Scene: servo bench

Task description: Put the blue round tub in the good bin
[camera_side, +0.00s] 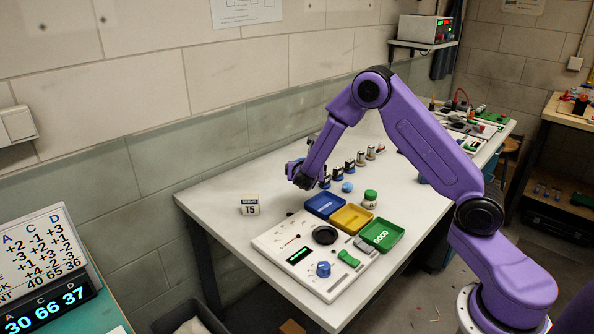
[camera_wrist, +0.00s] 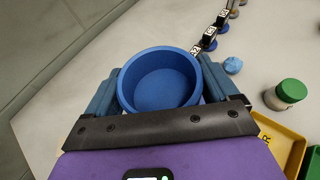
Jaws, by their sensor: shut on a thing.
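The blue round tub (camera_wrist: 160,80) sits between the two fingers of my gripper (camera_wrist: 162,84) in the wrist view. It is open at the top, looks empty, and the fingers close on its sides. In the side view my gripper (camera_side: 299,174) is over the back left part of the white table, and the tub can hardly be made out there. The good bin (camera_side: 394,229) is a green tray marked GOOD, to the right and in front of my gripper. A bit of it shows at the right edge of the wrist view (camera_wrist: 314,166).
A yellow tray (camera_side: 352,216) and a blue tray (camera_side: 325,205) stand left of the good bin. A green-lidded jar (camera_side: 370,199), a blue lump (camera_side: 347,187) and several small labelled parts stand behind them. A control panel (camera_side: 300,262) lies in front; a T5 block (camera_side: 250,206) stands left.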

